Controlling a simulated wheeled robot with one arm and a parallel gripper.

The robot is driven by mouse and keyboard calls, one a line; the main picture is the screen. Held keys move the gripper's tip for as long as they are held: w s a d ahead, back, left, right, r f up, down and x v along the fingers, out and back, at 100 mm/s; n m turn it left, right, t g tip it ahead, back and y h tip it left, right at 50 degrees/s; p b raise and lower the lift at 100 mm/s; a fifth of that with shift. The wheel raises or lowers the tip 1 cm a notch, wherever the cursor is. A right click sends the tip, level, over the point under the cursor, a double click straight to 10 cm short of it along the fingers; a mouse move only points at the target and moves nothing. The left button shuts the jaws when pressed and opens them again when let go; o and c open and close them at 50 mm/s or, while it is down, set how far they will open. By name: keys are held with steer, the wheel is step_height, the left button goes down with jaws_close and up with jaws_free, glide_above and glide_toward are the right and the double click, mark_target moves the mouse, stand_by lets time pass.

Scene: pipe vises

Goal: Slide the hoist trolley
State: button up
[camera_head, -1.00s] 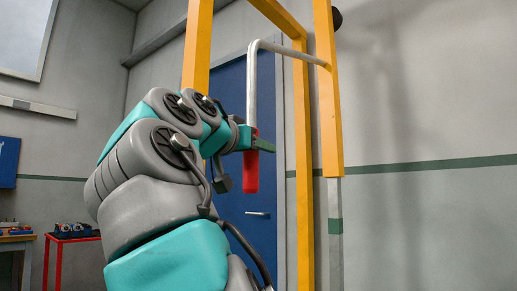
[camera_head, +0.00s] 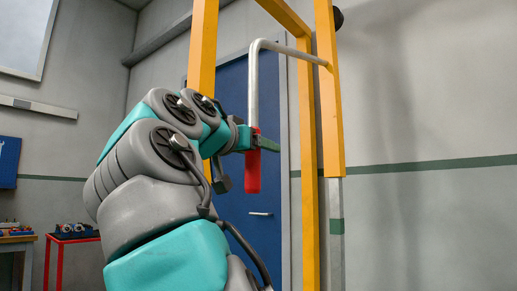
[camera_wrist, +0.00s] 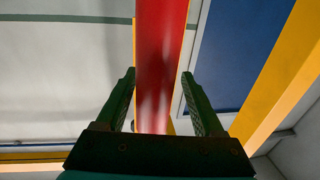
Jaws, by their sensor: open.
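The hoist handle is a grey bent bar (camera_head: 254,85) that hangs down from the yellow frame and ends in a red grip (camera_head: 253,172). The hoist trolley itself cannot be made out. My gripper (camera_head: 262,144) is at the upper part of the red grip. In the wrist view the red grip (camera_wrist: 160,65) passes between the two dark green fingers of my gripper (camera_wrist: 162,90). The fingers are open, with a gap visible on both sides of the grip.
Yellow posts (camera_head: 306,170) stand to the right of and behind the handle. A blue door (camera_head: 232,90) is in the wall behind. A red stand (camera_head: 72,239) with small parts is at the lower left. The right side is bare wall.

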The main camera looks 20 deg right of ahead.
steer(key=shift+s, duration=0.1)
steer(key=v, duration=0.7)
steer(key=shift+s+a, duration=0.2)
steer(key=shift+a, duration=0.1)
stand_by(0.3)
